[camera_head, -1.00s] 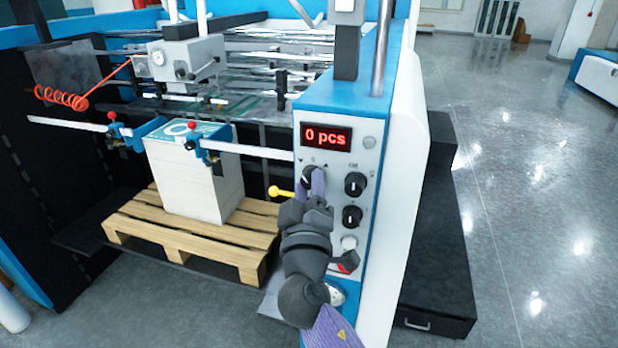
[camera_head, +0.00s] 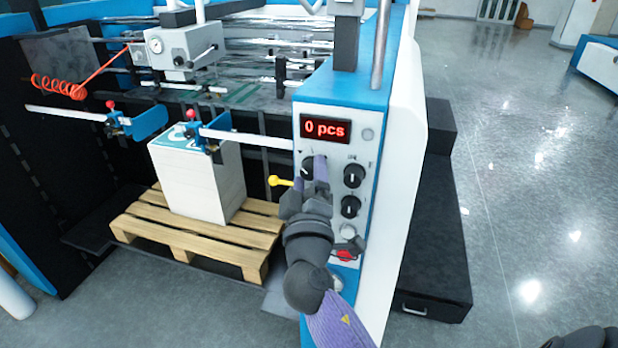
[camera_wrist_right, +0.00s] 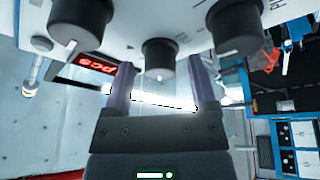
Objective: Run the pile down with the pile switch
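The pile switch (camera_head: 307,167) is the upper left black knob on the machine's control panel, partly hidden by my right gripper (camera_head: 314,175). In the right wrist view the black knob (camera_wrist_right: 160,58) lies between the two purple fingers of my right gripper (camera_wrist_right: 161,74), with a gap on each side. These fingers are apart. The white pile (camera_head: 198,185) stands upright on a wooden pallet (camera_head: 140,232), its top just below the side guides (camera_head: 120,124). My left gripper is not in view.
The red display (camera_head: 325,128) reads 0 pcs. Two more black knobs (camera_head: 352,192) are close on the right of the panel, with a red button (camera_head: 345,255) below. A yellow-tipped lever (camera_head: 276,181) sticks out left of my right gripper. Open floor lies at right.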

